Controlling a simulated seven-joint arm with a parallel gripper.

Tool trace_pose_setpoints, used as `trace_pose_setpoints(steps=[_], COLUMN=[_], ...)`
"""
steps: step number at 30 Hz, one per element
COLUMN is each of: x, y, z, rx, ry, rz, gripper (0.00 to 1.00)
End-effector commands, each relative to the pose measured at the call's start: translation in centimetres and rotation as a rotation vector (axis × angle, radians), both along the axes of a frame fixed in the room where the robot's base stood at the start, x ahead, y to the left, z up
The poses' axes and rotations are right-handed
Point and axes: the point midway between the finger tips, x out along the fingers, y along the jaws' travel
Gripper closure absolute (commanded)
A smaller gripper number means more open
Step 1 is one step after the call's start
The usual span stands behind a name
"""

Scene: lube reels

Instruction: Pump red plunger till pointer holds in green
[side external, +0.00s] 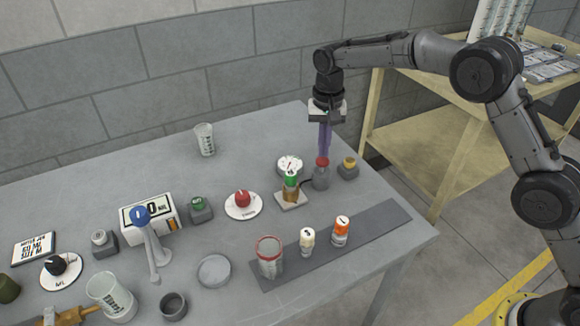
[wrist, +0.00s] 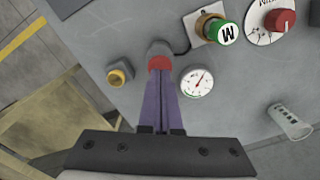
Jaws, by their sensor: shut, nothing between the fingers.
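The red plunger (side external: 322,162) tops a grey cylindrical pump body (side external: 321,178) near the table's back right. In the wrist view the red plunger (wrist: 159,63) lies right at my fingertips. My gripper (side external: 323,153), with purple fingers, is shut and points straight down over the plunger, its tips touching or just above it. The round white gauge (side external: 289,163) stands just left of the pump, and its dial (wrist: 197,82) shows a red pointer in the wrist view.
A green-topped brass fitting (side external: 291,182) stands in front of the gauge, with a cable to the pump. A yellow button box (side external: 348,167) is close on the right. A red knob (side external: 242,199) and a clear cup (side external: 205,139) are to the left.

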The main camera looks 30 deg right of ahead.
Motion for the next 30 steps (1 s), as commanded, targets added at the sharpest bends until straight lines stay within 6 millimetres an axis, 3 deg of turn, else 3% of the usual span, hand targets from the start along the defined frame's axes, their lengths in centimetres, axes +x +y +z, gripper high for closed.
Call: trace_pose_setpoints(steps=[30], x=[0.0], y=[0.0], z=[-3.7], rx=[0.000], ry=[0.001], rz=[0.000], gripper=[1.00])
